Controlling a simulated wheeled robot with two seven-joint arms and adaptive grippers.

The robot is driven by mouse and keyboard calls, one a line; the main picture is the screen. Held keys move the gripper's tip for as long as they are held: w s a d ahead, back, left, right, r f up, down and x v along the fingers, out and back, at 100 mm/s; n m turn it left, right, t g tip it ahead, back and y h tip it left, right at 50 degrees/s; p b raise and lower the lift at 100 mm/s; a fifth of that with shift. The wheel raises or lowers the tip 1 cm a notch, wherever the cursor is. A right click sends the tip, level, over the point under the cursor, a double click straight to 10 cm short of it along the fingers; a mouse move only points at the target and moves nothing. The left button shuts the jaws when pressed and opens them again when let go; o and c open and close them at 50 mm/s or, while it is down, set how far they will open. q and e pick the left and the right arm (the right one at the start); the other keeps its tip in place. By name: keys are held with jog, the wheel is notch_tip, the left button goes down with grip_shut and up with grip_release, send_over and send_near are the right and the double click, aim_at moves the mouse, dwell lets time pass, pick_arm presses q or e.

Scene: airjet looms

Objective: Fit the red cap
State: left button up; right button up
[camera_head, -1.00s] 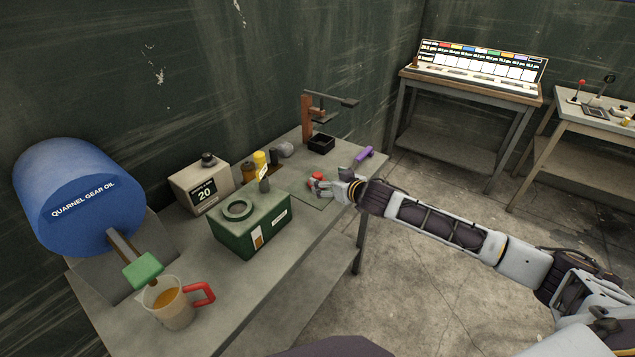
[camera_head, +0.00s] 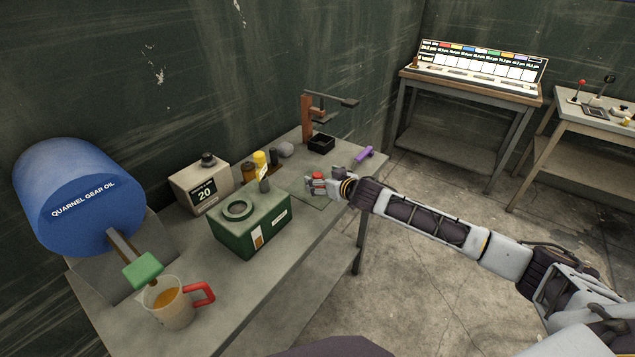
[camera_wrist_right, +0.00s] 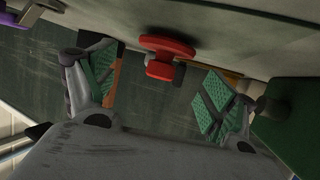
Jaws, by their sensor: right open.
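The red cap (camera_head: 318,178) lies on the workbench (camera_head: 268,276), near its right side. My right gripper (camera_head: 316,186) is at the cap, low over the bench. In the right wrist view the red cap (camera_wrist_right: 166,52) shows a wide disc and a narrower knob, between and beyond the two green-padded fingers of the right gripper (camera_wrist_right: 155,90). The fingers are spread apart with a gap on each side of the cap. The green box (camera_head: 250,222) with a round opening ring (camera_head: 237,209) on top stands to the left of the gripper. My left gripper is not in view.
A blue oil drum (camera_head: 78,195), a jug with a red handle (camera_head: 170,302) and a counter box (camera_head: 200,183) stand on the bench's left. Yellow and dark bottles (camera_head: 260,163), a black tray (camera_head: 321,144) and a purple-handled tool (camera_head: 363,153) are nearby.

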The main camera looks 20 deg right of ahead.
aim_at(320, 178)
jog(key=shift+x, duration=1.9)
jog(key=shift+a+f, duration=0.1)
jog(key=shift+s, duration=0.1)
jog(key=c, duration=1.2)
